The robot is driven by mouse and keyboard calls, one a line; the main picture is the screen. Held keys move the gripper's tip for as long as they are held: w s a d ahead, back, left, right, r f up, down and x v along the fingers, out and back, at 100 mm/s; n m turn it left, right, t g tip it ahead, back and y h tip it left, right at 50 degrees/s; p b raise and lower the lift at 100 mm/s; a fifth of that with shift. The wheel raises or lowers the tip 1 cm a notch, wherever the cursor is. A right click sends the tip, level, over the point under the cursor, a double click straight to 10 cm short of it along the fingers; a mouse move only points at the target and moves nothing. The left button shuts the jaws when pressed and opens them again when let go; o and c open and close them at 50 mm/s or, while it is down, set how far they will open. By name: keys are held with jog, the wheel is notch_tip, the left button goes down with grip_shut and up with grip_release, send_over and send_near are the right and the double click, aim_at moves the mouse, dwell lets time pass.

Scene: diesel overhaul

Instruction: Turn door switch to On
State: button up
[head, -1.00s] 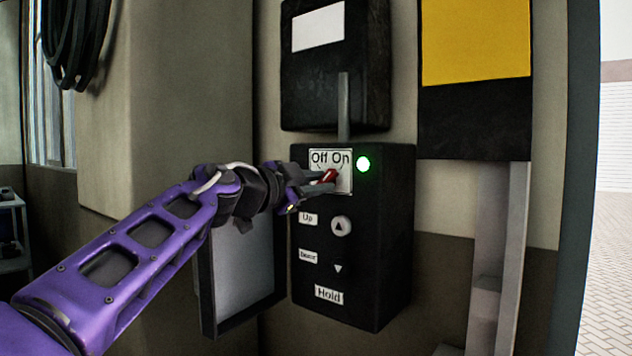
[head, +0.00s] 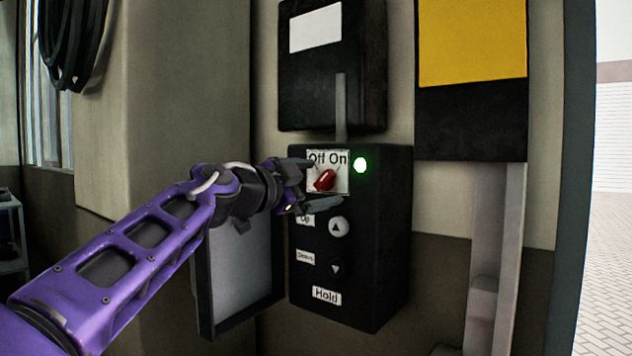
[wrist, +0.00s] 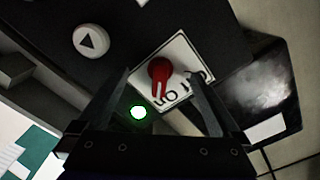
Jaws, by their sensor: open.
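The door switch is a red knob (head: 325,180) on a white plate (head: 342,185) marked Off and On, on the black control box (head: 375,240). The knob is turned toward the On side, and a green lamp (head: 360,165) glows to its right. My gripper (head: 316,183) is open, its fingers apart above and below the knob. In the wrist view, the knob (wrist: 160,72) shows between the open fingers (wrist: 160,100), not gripped. Part of the plate is hidden behind the fingers.
Below the switch are an up button (head: 338,227), a down button (head: 335,269) and a Hold label (head: 326,296). A grey door panel (head: 240,265) hangs open at the box's left. A black box (head: 333,75) with a grey bar is above.

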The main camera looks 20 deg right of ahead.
jog(key=v, duration=0.7)
